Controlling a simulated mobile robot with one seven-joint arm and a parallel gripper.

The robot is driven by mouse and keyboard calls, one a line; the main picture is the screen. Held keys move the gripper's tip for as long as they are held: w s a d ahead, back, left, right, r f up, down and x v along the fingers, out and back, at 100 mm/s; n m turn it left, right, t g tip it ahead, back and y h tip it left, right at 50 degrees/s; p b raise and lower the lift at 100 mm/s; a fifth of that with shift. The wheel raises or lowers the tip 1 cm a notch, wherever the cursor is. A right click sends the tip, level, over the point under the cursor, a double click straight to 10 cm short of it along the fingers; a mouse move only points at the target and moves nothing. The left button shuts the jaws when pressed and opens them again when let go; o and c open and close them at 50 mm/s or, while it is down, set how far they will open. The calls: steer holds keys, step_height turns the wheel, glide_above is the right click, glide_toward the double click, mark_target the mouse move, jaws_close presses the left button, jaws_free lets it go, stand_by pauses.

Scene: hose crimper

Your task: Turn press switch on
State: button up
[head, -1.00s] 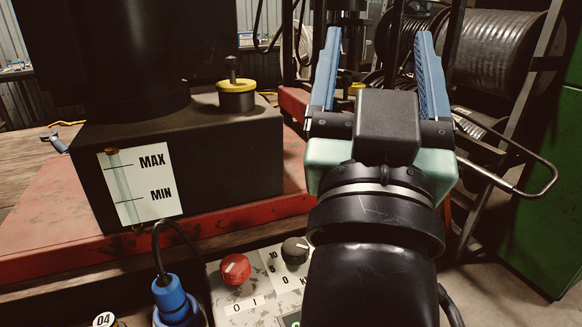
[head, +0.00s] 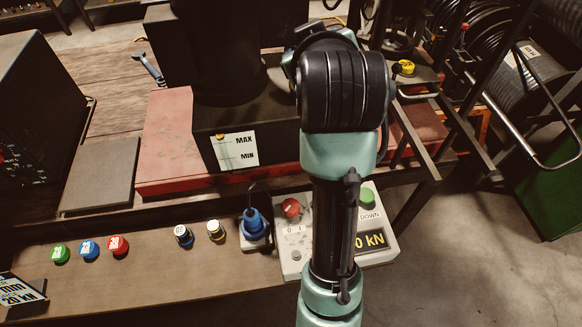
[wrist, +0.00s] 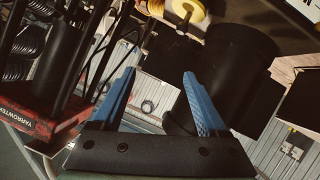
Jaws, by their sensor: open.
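The red rotary switch (head: 291,207), with 0 and I marks below it, sits on the pale press control box (head: 295,268) in the head view. Which mark it points to is too small to tell. My arm crosses in front of the box and hides its middle. My gripper's fingers are hidden behind my wrist in the head view. In the wrist view my gripper (wrist: 158,88) shows two blue fingers spread apart with nothing between them. The switch is not in the wrist view, and the fingers face away from it.
A blue plug (head: 253,224) stands just left of the box. A green button (head: 367,197) and a kN display (head: 371,241) are on its right. Coloured caps (head: 89,249) line the bench front. The oil tank (head: 268,122) stands behind, with a metal frame (head: 462,112) at right.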

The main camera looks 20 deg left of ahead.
steer(key=s+a+f+n+g, duration=0.3)
steer(key=a+f+n+g, duration=0.25)
steer(key=f+n, duration=0.2)
steer(key=n+g+h, duration=0.6)
steer(key=n+g, duration=0.1)
steer(key=n, duration=0.1)
glide_toward(291, 205)
steer(key=shift+m+t, duration=0.25)
steer(key=f, duration=0.9)
steer(key=shift+s+d, duration=0.1)
steer(key=shift+s, duration=0.1)
jaws_close()
